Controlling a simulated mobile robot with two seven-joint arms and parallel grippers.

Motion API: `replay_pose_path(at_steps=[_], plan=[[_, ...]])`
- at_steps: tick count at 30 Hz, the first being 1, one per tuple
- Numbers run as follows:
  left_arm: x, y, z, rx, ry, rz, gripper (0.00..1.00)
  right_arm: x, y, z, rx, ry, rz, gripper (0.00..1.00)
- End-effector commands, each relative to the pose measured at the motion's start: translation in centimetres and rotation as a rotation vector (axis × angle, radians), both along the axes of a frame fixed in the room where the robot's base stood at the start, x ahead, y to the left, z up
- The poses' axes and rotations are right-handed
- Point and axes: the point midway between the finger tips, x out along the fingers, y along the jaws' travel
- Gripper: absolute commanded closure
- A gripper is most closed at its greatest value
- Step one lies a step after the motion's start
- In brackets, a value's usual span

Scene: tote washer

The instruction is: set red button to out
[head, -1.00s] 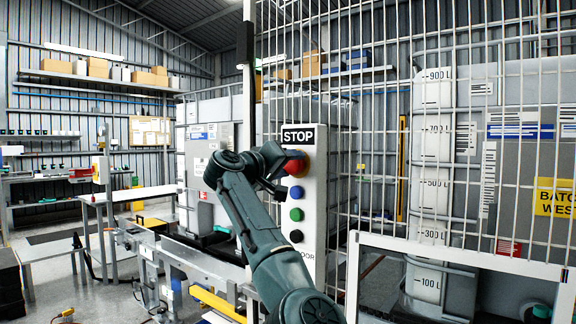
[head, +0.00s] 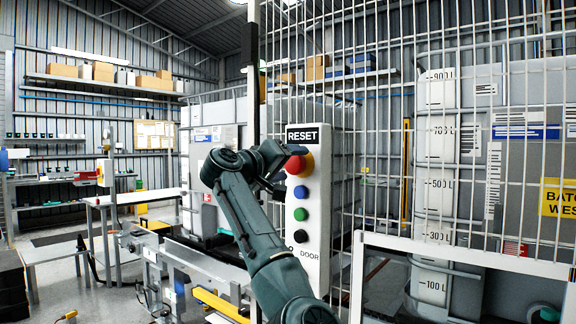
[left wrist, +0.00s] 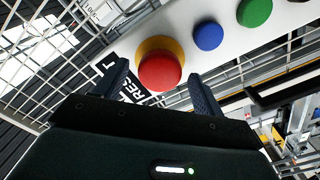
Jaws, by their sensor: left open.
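The red button (head: 294,164) is a round red cap on a yellow collar, at the top of a white control panel (head: 315,225) under a black sign reading RESET (head: 302,136). My left gripper (head: 284,170) is open and empty in front of it, covering part of it in the head view. In the left wrist view, the red cap (left wrist: 160,72) shows between and just beyond the two spread fingers (left wrist: 159,80); I cannot tell whether they touch it. The cap stands proud of its yellow collar (left wrist: 161,44). My right gripper is not in view.
Blue (head: 301,192), green (head: 299,214) and black (head: 300,236) buttons sit in a column below the red one, above the word DOOR. A white wire fence (head: 385,120) stands right of the panel. A conveyor frame (head: 190,270) is at lower left.

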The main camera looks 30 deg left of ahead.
Motion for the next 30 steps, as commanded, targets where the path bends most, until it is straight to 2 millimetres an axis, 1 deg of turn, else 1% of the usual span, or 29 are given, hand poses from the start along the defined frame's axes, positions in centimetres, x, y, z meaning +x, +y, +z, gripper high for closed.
replay_pose_path(at_steps=[5,8,11,14,18,21,25,30], plan=[[-0.2,0.0,0.0,0.0,-0.001,0.001,0.31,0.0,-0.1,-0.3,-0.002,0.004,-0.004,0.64],[-1.1,0.2,-0.1,0.001,-0.002,0.002,0.31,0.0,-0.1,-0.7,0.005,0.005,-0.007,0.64],[-2.9,0.3,-0.3,0.002,-0.004,0.005,0.31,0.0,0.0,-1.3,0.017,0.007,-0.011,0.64],[-5.1,0.5,-0.3,0.002,-0.004,0.005,0.31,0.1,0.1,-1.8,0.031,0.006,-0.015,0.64],[-8.3,0.7,-0.3,0.002,-0.004,0.005,0.31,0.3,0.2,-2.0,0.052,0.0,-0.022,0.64],[-10.3,0.9,-0.2,0.001,-0.004,0.005,0.31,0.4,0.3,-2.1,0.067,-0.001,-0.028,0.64],[-12.0,1.0,-0.1,0.001,-0.001,0.003,0.31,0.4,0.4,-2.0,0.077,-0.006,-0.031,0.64],[-13.1,1.0,0.0,0.0,0.0,0.0,0.31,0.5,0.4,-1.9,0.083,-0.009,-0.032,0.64]])
